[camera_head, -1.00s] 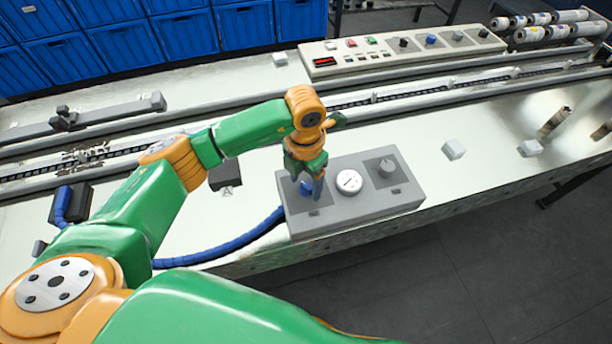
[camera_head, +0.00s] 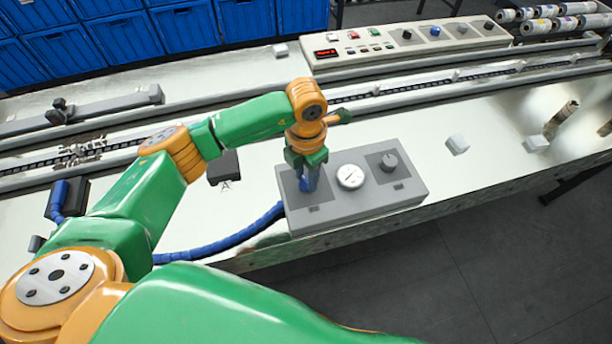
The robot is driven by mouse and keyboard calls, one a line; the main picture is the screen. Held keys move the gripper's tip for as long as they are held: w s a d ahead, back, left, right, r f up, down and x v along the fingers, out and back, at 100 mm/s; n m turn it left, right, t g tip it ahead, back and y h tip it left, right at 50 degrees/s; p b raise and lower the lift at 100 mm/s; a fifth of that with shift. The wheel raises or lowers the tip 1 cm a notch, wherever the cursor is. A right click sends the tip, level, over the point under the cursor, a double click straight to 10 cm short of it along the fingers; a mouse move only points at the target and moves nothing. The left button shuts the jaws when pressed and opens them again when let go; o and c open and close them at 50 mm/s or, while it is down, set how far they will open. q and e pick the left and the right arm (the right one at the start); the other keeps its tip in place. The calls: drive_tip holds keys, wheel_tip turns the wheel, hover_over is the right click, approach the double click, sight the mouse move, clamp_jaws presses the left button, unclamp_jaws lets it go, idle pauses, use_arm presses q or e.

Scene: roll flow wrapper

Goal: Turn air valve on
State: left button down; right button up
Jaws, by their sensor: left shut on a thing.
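The grey air control box (camera_head: 340,212) sits at the front edge of the table. It has a blue valve knob (camera_head: 309,180) on its left, a white round gauge (camera_head: 350,176) in the middle and a grey knob (camera_head: 389,162) on its right. My left gripper (camera_head: 308,172) points down over the left panel and is shut on the blue valve knob, which its fingers partly hide. The knob's exact turn angle cannot be told. My right gripper is not in view.
A blue hose (camera_head: 222,247) runs from the box's left side along the table. A control panel (camera_head: 405,46) with buttons and knobs stands at the back. Small white blocks (camera_head: 457,144) lie to the right. Blue crates (camera_head: 120,38) stand behind the table.

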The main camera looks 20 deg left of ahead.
use_arm(q)
drive_tip(key=m+b, duration=0.6)
drive_tip(key=shift+f, duration=0.25)
drive_tip(key=m+b, duration=0.2)
drive_tip(key=m, duration=0.1)
drive_tip(key=shift+r, duration=0.1)
drive_tip(key=shift+r+m+b, duration=0.1)
drive_tip(key=shift+m+b, duration=0.4)
drive_tip(key=shift+m, duration=0.3)
drive_tip(key=shift+c, duration=2.4)
unclamp_jaws()
drive_tip(key=shift+r, duration=0.1)
wheel_tip(320, 180, up, 7)
drive_tip(key=shift+r+b, duration=0.1)
drive_tip(key=shift+b, duration=0.25)
